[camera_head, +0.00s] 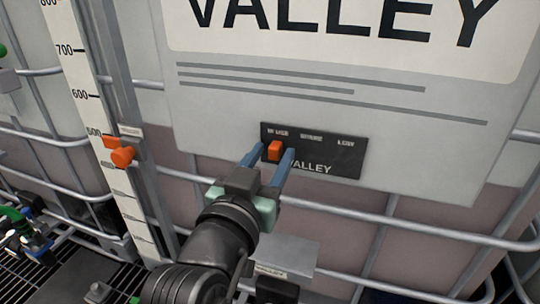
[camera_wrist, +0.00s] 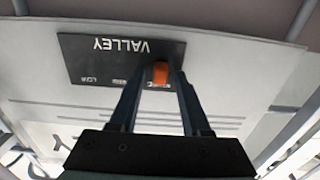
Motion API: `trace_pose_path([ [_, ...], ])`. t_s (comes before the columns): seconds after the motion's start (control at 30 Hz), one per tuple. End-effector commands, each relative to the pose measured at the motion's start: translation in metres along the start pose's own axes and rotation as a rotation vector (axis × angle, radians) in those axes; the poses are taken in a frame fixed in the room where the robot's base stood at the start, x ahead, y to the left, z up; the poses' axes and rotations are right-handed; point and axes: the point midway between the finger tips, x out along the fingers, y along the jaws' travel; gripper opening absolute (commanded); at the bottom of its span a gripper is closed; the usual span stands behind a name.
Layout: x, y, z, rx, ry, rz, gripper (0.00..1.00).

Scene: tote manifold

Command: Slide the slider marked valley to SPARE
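The slider marked VALLEY is a black plate (camera_head: 330,161) on the grey sign board. Its orange knob (camera_head: 274,150) sits at the left end, under a label that looks like IN USE. The middle label is blurred, and the right one looks like LOW. My gripper (camera_head: 270,156) is open, with one blue finger on each side of the knob. In the wrist view, upside down, the plate (camera_wrist: 100,65) and the knob (camera_wrist: 160,73) show between the fingertips. A gap shows on one side of the knob; I cannot tell whether the other finger touches it.
A vertical scale (camera_head: 85,95) with an orange pointer (camera_head: 122,156) stands left of the board. Metal cage bars (camera_head: 400,222) run below and around the board. A small grey box (camera_head: 285,255) sits below the plate, close to my arm. The board right of the plate is clear.

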Motion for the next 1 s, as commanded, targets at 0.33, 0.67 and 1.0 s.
trace_pose_path([
  [0.33,-0.0004,-0.0002,-0.0001,0.000,0.000,0.000,0.00],
  [0.67,-0.0005,-0.0002,0.0000,-0.001,0.000,0.000,0.00],
  [1.0,-0.0005,-0.0003,0.0000,-0.001,0.000,0.000,0.00],
])
